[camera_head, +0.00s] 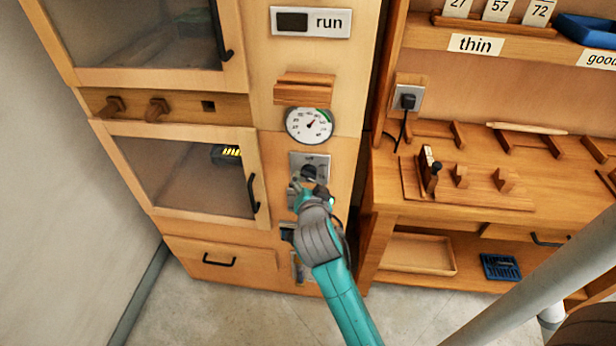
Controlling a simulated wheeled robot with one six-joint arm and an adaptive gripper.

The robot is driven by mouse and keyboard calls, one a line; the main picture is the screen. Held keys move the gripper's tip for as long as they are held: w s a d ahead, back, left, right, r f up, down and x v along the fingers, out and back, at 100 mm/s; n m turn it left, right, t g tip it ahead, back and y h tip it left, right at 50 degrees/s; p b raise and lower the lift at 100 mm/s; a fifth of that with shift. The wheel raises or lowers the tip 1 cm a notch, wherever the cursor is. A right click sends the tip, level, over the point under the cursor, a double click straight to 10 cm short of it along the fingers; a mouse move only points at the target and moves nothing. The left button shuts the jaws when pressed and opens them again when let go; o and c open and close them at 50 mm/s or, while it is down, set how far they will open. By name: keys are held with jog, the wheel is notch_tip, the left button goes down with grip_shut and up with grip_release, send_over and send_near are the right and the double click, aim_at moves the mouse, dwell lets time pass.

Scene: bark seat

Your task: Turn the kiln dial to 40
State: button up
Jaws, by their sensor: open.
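A black knob (309,171) sits on a grey metal plate (324,160) on the wooden cabinet's front column. It looks like the kiln dial; its setting is too small to read. Above it is a round white gauge (309,125) with small numbers, a green arc and a needle pointing up and right. My gripper (311,187) is open just below the knob, at the plate's lower part. I cannot tell whether it touches the knob. My gripper and arm hide part of the panel below.
A wooden block (304,88) juts out above the gauge. A "run" sign (311,22) is higher up. Glass-fronted doors with black handles (254,194) lie to the left. A workbench (480,205) with a hand plane (429,170) stands to the right.

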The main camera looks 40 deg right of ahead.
aim_at(307, 177)
jog(key=shift+x, duration=2.35)
jog(key=c, duration=1.1)
jog(key=shift+c, duration=0.3)
jog(key=n+g+h, duration=0.1)
jog(key=n+g, duration=0.1)
jog(key=n, duration=0.2)
jog(key=shift+w+a+g, duration=0.1)
jog(key=shift+g, duration=0.2)
jog(key=n+g+h, duration=0.1)
jog(key=n+h, duration=0.1)
jog(key=n, duration=0.1)
jog(key=shift+n+g, duration=0.4)
jog(key=shift+h, duration=0.3)
